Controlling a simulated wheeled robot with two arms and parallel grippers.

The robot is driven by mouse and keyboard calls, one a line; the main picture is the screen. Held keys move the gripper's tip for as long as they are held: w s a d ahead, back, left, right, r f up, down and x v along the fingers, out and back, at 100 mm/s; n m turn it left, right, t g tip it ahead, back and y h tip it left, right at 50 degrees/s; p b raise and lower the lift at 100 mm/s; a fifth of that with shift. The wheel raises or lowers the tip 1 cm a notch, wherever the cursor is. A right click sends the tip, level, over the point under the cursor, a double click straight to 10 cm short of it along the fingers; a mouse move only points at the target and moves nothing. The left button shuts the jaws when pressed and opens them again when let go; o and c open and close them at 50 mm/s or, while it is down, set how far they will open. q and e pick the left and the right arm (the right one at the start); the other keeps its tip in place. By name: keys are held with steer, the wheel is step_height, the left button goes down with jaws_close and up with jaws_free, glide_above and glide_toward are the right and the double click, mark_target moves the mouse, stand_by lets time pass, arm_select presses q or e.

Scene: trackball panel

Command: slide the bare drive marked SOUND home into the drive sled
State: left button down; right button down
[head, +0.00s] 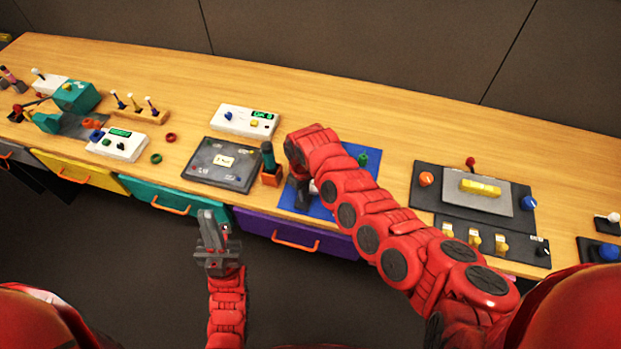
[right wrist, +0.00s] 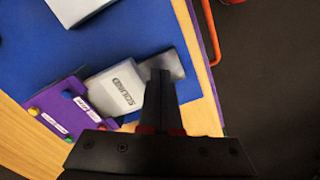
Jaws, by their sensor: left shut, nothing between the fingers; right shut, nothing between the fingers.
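In the right wrist view a light grey drive (right wrist: 112,88) with a dark label, which seems to read SOUND, lies on the blue mat (right wrist: 130,38). Its lower left end is beside a purple block with coloured knobs (right wrist: 62,110). A darker grey piece (right wrist: 172,60) shows at its other end, partly behind my fingers; I cannot tell whether it is the drive sled. My right gripper (right wrist: 161,72) is shut and empty, its tips over that end of the drive. In the head view my right arm hides most of this. My left gripper (head: 205,214) is shut and empty, in front of the desk.
A white piece (right wrist: 80,6) lies on the mat at the top left of the wrist view. In the head view a dark tray (head: 202,172) and an orange holder (head: 271,175) stand left of the mat. A dark control panel (head: 440,205) is at right. Drawers line the desk front.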

steer(key=shift+w+d+f+b, duration=0.1)
steer(key=shift+w+d+b, duration=0.15)
steer(key=shift+w+b, duration=0.75)
steer(key=shift+w+d+b, duration=0.2)
steer(key=shift+w+b, duration=0.1)
steer(key=shift+b, duration=1.45)
steer(key=shift+w+d+f+b, duration=0.1)
steer(key=shift+w+d+b, duration=0.15)
steer(key=shift+w+b, duration=0.75)
steer(key=shift+w+d+r+b, duration=0.1)
steer(key=shift+r+b, duration=0.05)
steer(key=shift+b, duration=1.35)
steer(key=shift+w+d+b, duration=0.35)
steer(key=shift+w+b, duration=0.55)
steer(key=shift+b, duration=0.95)
steer(key=shift+w+b, duration=0.35)
steer(key=shift+b, duration=0.4)
steer(key=shift+w+d+b, duration=0.1)
steer(key=shift+d+b, duration=0.05)
steer(key=shift+b, duration=0.25)
steer(key=shift+r+p, duration=0.85)
steer(key=shift+r, duration=0.35)
steer(key=shift+s+r+p, duration=0.25)
steer(key=shift+r+p, duration=0.1)
steer(key=shift+r, duration=0.7)
steer(key=shift+s+r, duration=0.2)
steer(key=shift+r, duration=1.05)
